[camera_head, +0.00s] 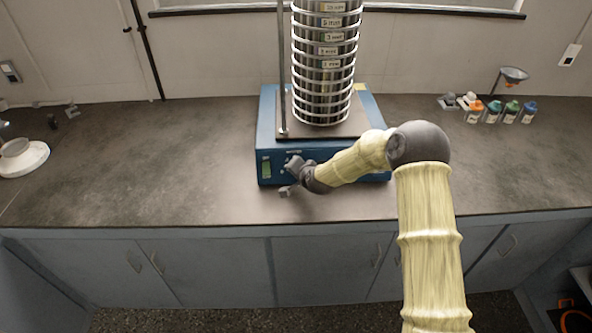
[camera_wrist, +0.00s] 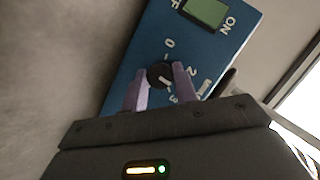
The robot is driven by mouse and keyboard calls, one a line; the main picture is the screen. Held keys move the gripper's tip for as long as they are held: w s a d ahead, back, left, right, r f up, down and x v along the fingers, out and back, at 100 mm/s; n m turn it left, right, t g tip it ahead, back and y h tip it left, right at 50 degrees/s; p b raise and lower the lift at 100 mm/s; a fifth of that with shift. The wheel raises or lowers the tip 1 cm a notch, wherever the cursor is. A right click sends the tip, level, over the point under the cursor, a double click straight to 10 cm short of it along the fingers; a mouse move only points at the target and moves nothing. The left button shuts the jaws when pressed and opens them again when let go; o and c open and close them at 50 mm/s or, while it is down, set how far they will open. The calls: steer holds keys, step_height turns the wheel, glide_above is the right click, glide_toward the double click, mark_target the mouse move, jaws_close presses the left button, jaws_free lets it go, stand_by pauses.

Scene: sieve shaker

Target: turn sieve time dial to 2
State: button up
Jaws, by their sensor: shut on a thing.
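The sieve shaker has a blue base (camera_head: 265,135) on the bench, with a stack of metal sieves (camera_head: 325,65) on top. In the wrist view, its front panel (camera_wrist: 140,60) carries a round black time dial (camera_wrist: 158,72) with printed marks including 0, 2 and 3. A pale pointer mark shows on the dial's lower part, towards the 3 side; its exact setting is hard to read. My gripper (camera_wrist: 161,86) has its two fingers on either side of the dial and is shut on it. In the head view, my gripper (camera_head: 291,176) is at the panel and hides the dial.
A vertical rod (camera_head: 282,70) stands beside the sieves. Several small bottles (camera_head: 510,113) stand at the back right, and a white round item (camera_head: 22,158) at the left. The bench between is clear.

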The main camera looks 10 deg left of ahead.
steer(key=n, duration=0.1)
steer(key=n+h+p, duration=0.2)
steer(key=shift+s+a+r+n, duration=0.1)
steer(key=shift+a+n, duration=0.15)
steer(key=shift+n, duration=0.05)
steer(key=shift+n+h+p, duration=0.65)
steer(key=shift+n+h, duration=0.05)
steer(key=shift+n, duration=0.4)
steer(key=shift+f, duration=0.2)
steer(key=o, duration=1)
steer(key=shift+c, duration=0.2)
steer(key=shift+r, duration=0.15)
